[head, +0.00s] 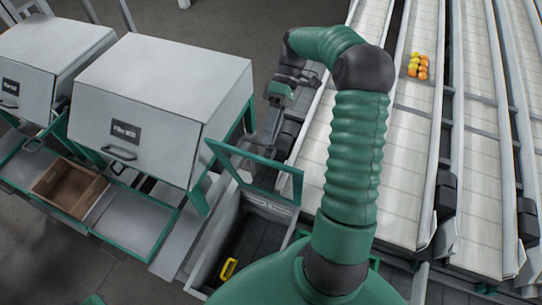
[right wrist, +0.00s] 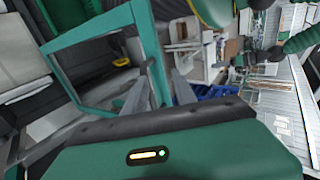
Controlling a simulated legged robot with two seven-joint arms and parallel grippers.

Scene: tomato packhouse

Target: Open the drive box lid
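The drive box (head: 208,240) is a grey box low in the middle of the head view. Its green-framed lid (head: 222,152) stands raised, tilted up from the box, so the dark inside shows. The lid frame (right wrist: 92,36) also fills the upper left of the right wrist view. My right gripper (head: 271,138) is by the lid's upper edge in the head view. In the right wrist view its two grey fingers (right wrist: 160,82) are apart, with a green frame bar at or just beyond them. I cannot tell if they touch it. My left gripper is out of view.
A yellow handle (head: 228,269) sits inside the box. Grey cabinets (head: 165,90) on green stands are at the left, with a brown wooden bin (head: 62,187) below. White conveyor lanes (head: 415,135) run along the right, with several tomatoes (head: 418,66) on one.

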